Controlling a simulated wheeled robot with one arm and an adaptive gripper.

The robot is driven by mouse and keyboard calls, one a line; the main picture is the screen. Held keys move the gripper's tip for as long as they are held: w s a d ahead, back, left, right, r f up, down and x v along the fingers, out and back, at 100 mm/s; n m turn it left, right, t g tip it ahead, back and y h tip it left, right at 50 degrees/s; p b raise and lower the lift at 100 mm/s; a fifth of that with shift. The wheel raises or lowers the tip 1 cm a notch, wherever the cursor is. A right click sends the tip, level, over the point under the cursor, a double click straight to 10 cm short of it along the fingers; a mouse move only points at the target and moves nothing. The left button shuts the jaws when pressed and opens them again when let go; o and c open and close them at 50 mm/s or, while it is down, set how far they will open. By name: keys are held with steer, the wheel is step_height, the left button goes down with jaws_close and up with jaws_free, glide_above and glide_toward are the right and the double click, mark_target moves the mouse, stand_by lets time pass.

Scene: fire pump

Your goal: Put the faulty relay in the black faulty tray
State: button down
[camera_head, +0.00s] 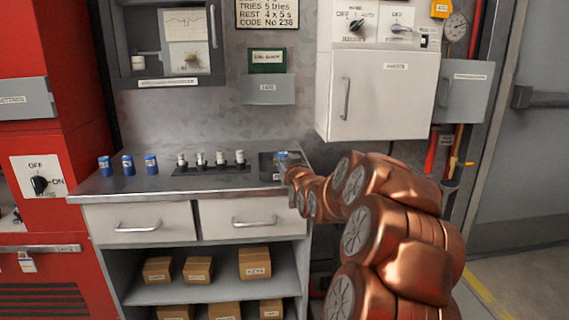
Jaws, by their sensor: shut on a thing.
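My arm hides the tray's right part and most of the gripper.
Three blue relays (128,165) stand at the bench's left. Several white-and-black relays (201,159) stand upright along a black strip (210,169) left of the tray. A white cabinet (375,95) hangs above right. The bench front (140,187) is clear.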

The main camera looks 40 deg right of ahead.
steer(key=c, duration=0.8)
jaws_free()
steer(key=shift+f, duration=0.15)
steer(key=shift+o, duration=0.2)
steer(key=shift+r, duration=0.25)
steer(key=p+v, duration=0.1)
steer(key=v, duration=1.1)
steer(key=shift+f, duration=0.15)
